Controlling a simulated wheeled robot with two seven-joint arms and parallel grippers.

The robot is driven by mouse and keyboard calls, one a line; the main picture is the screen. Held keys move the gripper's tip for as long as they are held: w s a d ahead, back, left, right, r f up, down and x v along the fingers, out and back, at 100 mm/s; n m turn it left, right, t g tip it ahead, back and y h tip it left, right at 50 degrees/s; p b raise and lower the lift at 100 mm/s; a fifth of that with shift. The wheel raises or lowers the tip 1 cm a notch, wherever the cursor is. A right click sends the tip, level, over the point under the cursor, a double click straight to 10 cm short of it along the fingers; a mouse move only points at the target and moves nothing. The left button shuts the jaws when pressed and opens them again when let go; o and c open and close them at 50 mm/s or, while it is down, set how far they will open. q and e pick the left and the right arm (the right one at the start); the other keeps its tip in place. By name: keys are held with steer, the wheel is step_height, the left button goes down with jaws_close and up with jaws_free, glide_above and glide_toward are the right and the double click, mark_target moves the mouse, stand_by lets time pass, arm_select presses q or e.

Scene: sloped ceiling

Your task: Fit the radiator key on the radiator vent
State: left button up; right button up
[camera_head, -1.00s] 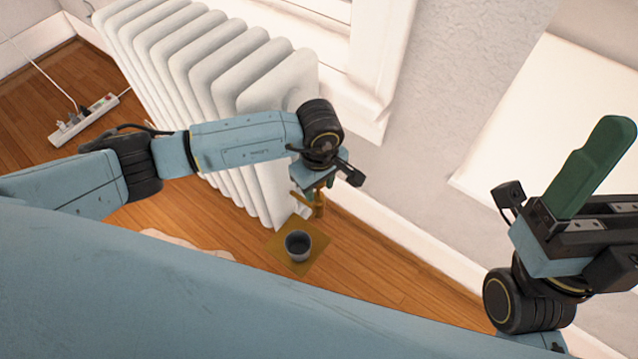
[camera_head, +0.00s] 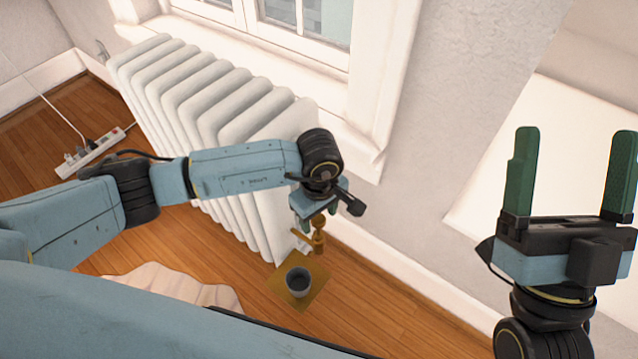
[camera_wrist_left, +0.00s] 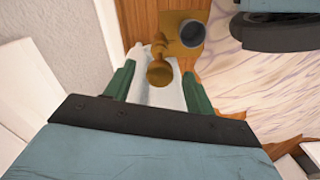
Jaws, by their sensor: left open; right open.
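A brass fitting (camera_head: 319,236) with a rounded knob stands by the near end of the white radiator (camera_head: 215,105). I cannot tell whether it is the vent, the key or both. My left gripper (camera_head: 318,208) is open just above it, its green fingers partly hidden by the wrist. In the left wrist view the brass knob (camera_wrist_left: 160,73) appears between the open fingers of the left gripper (camera_wrist_left: 159,70), with no clear grip on it. My right gripper (camera_head: 574,135) is open and empty at the right, fingers pointing up, far from the radiator.
A grey cup (camera_head: 298,281) stands on a square brownish mat (camera_head: 317,292) on the wood floor below the left gripper. A pale crumpled cloth (camera_head: 170,284) lies left of it. A power strip (camera_head: 90,152) is at the far left. Wall and window sill border the radiator.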

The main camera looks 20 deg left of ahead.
arm_select(q)
step_height(320, 180, up, 4)
steer(key=p, duration=0.2)
steer(key=shift+p, duration=0.3)
steer(key=shift+r+p, duration=0.5)
steer(key=shift+r, duration=0.15)
steer(key=shift+r+p, duration=1.25)
steer(key=shift+r, duration=0.45)
arm_select(e)
step_height(320, 180, down, 17)
steer(key=w+d+g+h, duration=0.2)
steer(key=g+h, duration=0.2)
steer(key=g, duration=1)
steer(key=shift+w+r+h, duration=0.15)
steer(key=shift+r+h, duration=0.05)
steer(key=shift+h, duration=0.2)
